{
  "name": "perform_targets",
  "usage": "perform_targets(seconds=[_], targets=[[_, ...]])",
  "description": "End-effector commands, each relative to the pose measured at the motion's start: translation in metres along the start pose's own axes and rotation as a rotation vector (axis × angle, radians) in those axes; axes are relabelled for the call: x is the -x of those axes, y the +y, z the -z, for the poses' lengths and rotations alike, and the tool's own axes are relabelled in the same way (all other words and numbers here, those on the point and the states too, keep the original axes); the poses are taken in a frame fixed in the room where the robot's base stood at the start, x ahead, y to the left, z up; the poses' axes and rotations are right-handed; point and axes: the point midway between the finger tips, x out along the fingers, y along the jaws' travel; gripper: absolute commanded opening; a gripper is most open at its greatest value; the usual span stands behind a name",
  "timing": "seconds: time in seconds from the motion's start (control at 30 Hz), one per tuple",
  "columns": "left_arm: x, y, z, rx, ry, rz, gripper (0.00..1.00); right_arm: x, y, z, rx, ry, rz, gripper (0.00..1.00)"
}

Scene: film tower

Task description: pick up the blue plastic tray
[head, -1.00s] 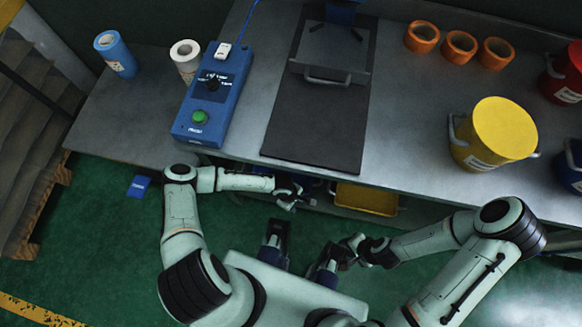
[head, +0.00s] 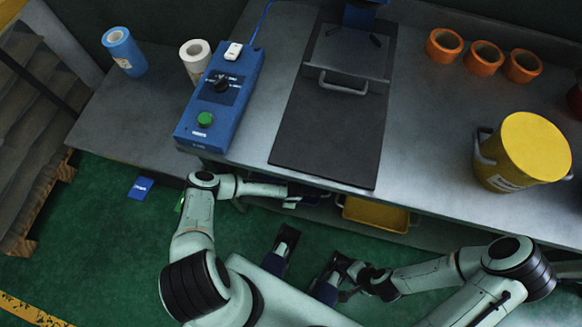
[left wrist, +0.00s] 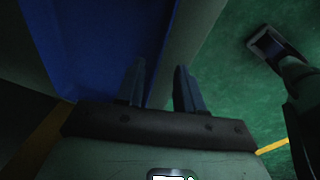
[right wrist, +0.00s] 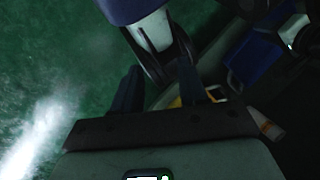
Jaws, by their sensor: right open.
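The blue plastic tray (left wrist: 105,40) fills the upper left of the left wrist view, and only part of it shows. It also shows in the right wrist view (right wrist: 256,58), on the low shelf under the bench. In the head view the bench edge and my left arm mostly hide it. My left gripper (left wrist: 160,88) is open at the tray's side; the tray's edge runs between its fingertips in the picture. I cannot tell whether they touch it. My right gripper (right wrist: 172,88) is open and empty, away from the tray, over the floor in front of the bench.
A yellow tray (head: 376,214) sits under the bench edge, right of my left gripper. The bench (head: 430,150) overhangs the shelf. On top stand a blue control box (head: 219,100), a yellow bucket (head: 527,150) and several rolls.

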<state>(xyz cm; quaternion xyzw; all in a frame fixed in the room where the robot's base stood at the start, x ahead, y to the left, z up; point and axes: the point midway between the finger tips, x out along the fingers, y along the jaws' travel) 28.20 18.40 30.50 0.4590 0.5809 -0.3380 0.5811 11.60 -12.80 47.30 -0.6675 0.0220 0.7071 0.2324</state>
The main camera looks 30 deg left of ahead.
Motion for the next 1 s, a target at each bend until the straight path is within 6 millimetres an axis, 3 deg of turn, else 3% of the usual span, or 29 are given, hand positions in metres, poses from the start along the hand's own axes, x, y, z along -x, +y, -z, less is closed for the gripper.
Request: perform_targets(seconds=[0.3,0.57,0.6,0.7,1.0], targets=[[-0.045,0.001,0.001,0.001,0.001,0.001,0.37,-0.022,0.010,0.038,-0.010,0.101,-0.005,0.43],[-0.047,0.001,0.001,0.000,0.001,0.000,0.37,-0.022,0.010,0.042,-0.010,0.112,-0.005,0.43],[-0.047,0.001,0.001,0.000,0.001,0.000,0.34,-0.022,0.010,0.041,-0.010,0.112,-0.005,0.43],[-0.047,0.001,0.001,0.000,0.001,0.000,0.01,-0.022,0.010,0.041,-0.010,0.111,-0.005,0.43],[-0.047,0.002,0.000,0.000,-0.001,-0.001,0.00,-0.022,0.010,0.041,-0.010,0.110,-0.005,0.43]])
